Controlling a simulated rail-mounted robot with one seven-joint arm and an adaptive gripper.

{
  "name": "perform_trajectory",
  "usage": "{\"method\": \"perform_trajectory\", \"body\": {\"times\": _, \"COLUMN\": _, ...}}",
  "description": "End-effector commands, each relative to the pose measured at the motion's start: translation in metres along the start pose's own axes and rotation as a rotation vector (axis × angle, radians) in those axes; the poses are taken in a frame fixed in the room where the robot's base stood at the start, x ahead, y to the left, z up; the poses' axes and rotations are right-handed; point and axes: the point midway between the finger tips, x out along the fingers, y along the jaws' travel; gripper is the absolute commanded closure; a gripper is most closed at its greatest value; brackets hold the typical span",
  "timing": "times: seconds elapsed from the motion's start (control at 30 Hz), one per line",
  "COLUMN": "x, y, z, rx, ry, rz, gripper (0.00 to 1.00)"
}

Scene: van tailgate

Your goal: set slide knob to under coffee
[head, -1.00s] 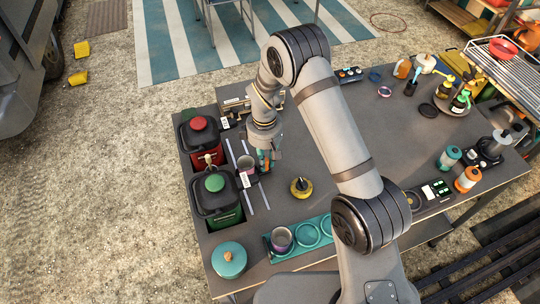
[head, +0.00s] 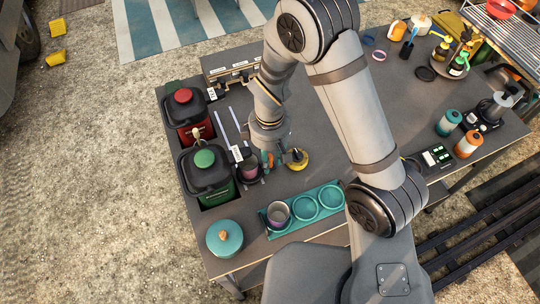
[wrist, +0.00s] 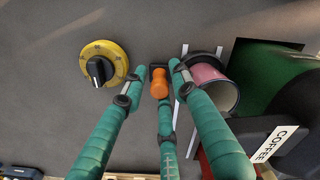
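The slide knob is a small orange handle (wrist: 160,86) on a dark carriage. The carriage bears a pink-grey cup (wrist: 212,84), which also shows in the head view (head: 250,170), near the front end of two pale rails (head: 231,124). The COFFEE label (wrist: 275,143) is at the lower right in the wrist view, beside the green canister (wrist: 254,73). That canister has a green cap in the head view (head: 204,158).
A red-capped canister (head: 190,112) stands behind the green one. A yellow dial (head: 297,161) is right of my gripper. A teal tray (head: 328,201) with a cup and a teal lidded pot (head: 226,236) are in front. The table's middle is clear.

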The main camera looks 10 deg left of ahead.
Motion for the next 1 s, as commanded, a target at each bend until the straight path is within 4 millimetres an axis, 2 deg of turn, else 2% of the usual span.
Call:
{"method": "perform_trajectory", "body": {"times": 0.13, "x": 0.0, "y": 0.0, "z": 0.0, "rx": -0.001, "ry": 0.001, "rz": 0.001, "gripper": 0.63}}
{"method": "perform_trajectory", "body": {"times": 0.47, "x": -0.004, "y": 0.002, "z": -0.002, "rx": -0.002, "ry": 0.006, "rz": 0.004, "gripper": 0.63}}
{"method": "perform_trajectory", "body": {"times": 0.57, "x": -0.015, "y": 0.002, "z": -0.003, "rx": -0.003, "ry": 0.009, "rz": 0.006, "gripper": 0.63}}
{"method": "perform_trajectory", "body": {"times": 1.0, "x": -0.102, "y": 0.002, "z": -0.002, "rx": -0.001, "ry": 0.008, "rz": 0.005, "gripper": 0.63}}
